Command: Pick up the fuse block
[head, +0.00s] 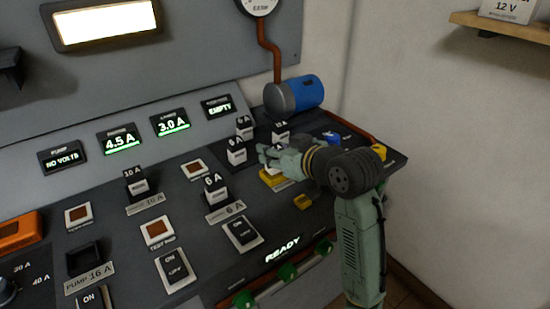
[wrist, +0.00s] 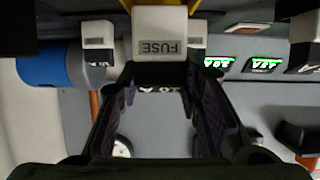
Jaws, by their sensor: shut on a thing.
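A white fuse block (wrist: 160,42) with a FUSE label sits between my fingertips in the wrist view. My gripper (wrist: 161,72) is shut on it, with one dark finger on each side. In the head view my gripper (head: 268,156) is low over the right part of the sloping panel, and its fingers largely hide the held block. Other black-and-white fuse blocks stand near it: a 6 A one (head: 236,153) just left, another 6 A one (head: 244,126) behind, and one (head: 280,131) beside that.
A 6 A block (head: 214,188) and a 10 A block (head: 136,186) stand upright farther left on the panel. A blue cylinder (head: 305,93) lies behind my gripper. An empty-looking dark socket (head: 84,259) is at lower left.

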